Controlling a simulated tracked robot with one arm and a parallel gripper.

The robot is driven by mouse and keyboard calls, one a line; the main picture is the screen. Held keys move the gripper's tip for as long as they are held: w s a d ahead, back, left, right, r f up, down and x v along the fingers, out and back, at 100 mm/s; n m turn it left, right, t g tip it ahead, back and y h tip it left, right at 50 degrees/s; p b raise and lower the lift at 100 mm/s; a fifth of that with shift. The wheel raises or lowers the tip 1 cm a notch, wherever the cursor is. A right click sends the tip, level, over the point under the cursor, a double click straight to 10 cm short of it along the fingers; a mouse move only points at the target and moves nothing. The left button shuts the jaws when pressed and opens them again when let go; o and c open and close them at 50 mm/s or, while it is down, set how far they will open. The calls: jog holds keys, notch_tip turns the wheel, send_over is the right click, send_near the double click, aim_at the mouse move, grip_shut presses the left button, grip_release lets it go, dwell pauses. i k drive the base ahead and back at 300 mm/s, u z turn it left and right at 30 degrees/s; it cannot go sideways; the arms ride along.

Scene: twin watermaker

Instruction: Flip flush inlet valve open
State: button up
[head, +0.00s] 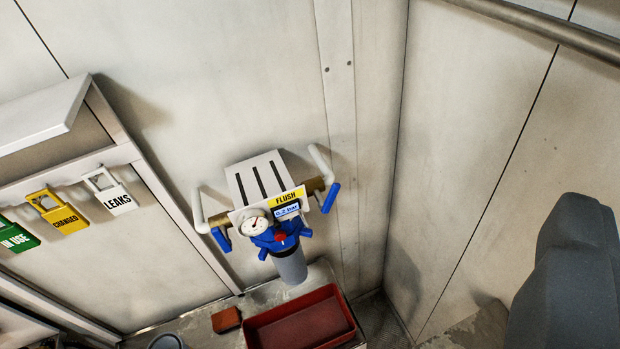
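The flush filter unit (266,200) hangs on the back wall, with a yellow FLUSH label (286,197), a round gauge (254,224) and a blue-headed grey canister (290,264). A blue valve lever (331,197) hangs down at a slant on its right side, beside a brass fitting and white pipe. Another blue valve lever (221,239) hangs on its left side. No label tells which one is the inlet. A dark grey part of my gripper (570,270) shows large at the right edge, well apart from the unit. Its fingertips cannot be made out.
A red tray (301,322) lies below the unit, with a small red-brown block (226,320) beside it. Tags LEAKS (117,202), CHANGED (68,221) and IN USE (16,237) hang at the left. A metal rail (540,26) crosses the top right. Open space lies before the unit.

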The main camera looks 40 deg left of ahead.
aim_at(324, 205)
jog(key=u, duration=0.85)
jog(key=k, duration=0.4)
jog(key=u, duration=0.4)
